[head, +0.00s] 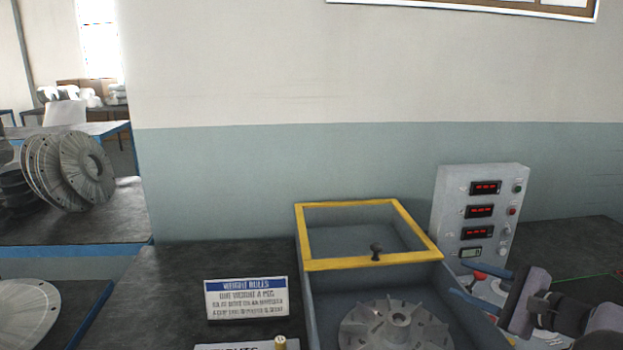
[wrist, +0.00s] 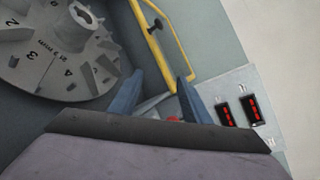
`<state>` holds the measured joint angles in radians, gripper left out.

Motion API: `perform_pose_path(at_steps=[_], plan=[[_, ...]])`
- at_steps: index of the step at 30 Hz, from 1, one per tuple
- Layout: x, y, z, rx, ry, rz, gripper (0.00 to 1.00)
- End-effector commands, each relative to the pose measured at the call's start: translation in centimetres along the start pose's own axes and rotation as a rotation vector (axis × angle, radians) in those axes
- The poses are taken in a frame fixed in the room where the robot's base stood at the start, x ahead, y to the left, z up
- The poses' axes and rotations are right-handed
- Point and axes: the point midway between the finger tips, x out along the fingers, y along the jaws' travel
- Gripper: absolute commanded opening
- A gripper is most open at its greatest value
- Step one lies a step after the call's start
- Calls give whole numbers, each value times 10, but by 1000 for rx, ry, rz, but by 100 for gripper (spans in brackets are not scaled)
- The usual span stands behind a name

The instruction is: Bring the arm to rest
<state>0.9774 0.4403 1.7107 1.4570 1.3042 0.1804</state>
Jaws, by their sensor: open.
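My gripper (head: 457,278) is at the lower right of the head view, its two blue fingers pointing left and spread apart. In the wrist view the fingers (wrist: 160,78) also stand apart, with nothing held between them. The grey bladed impeller (head: 398,328) sits in the grey housing to the left of my gripper. It also shows at the upper left of the wrist view (wrist: 60,50), with numbers marked on it. My gripper looks clear of the impeller.
A yellow-framed guard (head: 300,235) with a black knob stands raised behind the impeller. A control panel (head: 480,185) with red displays stands behind my gripper. A weight rules sign (head: 246,298) stands on the dark bench at left.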

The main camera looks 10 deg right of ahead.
Motion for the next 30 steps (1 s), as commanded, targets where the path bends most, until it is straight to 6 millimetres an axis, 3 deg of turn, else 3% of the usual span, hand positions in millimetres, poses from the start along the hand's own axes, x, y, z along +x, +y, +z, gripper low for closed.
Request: perform_pose_path(at_steps=[1,6,9,15,18,21,24,26,30], plan=[[14,5,35,-40,-18,72,44],[51,64,126,-196,-83,328,44],[57,105,182,-315,-137,484,44],[30,187,280,-609,-281,783,44],[6,219,311,-750,-355,896,44],[-19,243,332,-880,-425,989,44],[-48,267,340,-1021,-487,1091,44],[-61,279,331,-1095,-499,1150,44],[-78,294,293,-1225,-471,1262,44]])
